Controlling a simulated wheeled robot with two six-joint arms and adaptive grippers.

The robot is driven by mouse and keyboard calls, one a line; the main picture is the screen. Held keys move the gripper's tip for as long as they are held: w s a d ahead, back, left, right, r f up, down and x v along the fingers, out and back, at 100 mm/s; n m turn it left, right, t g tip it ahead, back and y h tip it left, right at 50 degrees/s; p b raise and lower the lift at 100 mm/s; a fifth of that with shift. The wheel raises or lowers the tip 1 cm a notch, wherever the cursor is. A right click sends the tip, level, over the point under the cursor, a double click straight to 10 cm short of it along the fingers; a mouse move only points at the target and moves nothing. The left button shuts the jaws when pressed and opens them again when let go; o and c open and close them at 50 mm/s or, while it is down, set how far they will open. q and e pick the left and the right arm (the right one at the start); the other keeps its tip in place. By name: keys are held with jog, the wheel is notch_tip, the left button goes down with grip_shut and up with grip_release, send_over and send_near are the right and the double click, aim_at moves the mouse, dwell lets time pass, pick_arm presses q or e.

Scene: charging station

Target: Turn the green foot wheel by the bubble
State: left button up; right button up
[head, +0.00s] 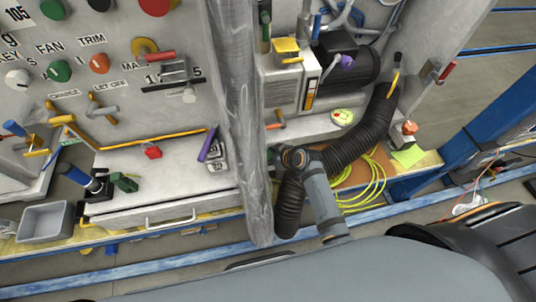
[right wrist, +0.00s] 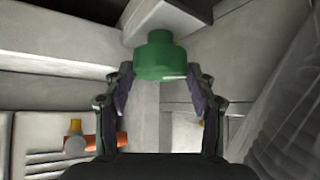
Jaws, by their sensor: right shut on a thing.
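The green foot wheel (right wrist: 157,60) shows in the right wrist view as a short green round knob under a pale grey block. My right gripper (right wrist: 160,77) has its two fingers on either side of the wheel and is shut on it. In the head view my right wrist (head: 294,158) is beside the dark ribbed hose; the fingers and the wheel cannot be made out there. The round bubble level (head: 343,116), yellow-green with a pale rim, lies on the grey ledge to the upper right of the wrist. My left gripper is not in view.
A translucent hanging strip (head: 240,120) stands just left of my right wrist. The ribbed hose (head: 345,150) and yellow cable (head: 375,180) lie close on the right. An orange-handled part (right wrist: 95,142) shows low left in the wrist view. A grey control panel fills the left.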

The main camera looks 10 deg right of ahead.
jog(key=shift+c, duration=0.7)
jog(key=shift+w+d+f+n+g+y+b, duration=0.15)
jog(key=shift+n+g+y+b, duration=0.4)
jog(key=shift+n, duration=0.55)
jog(key=shift+n+g+y, duration=0.25)
jog(key=shift+n+y, duration=0.1)
jog(key=shift+n, duration=0.15)
jog(key=o, duration=1.1)
jog(key=shift+o, duration=0.2)
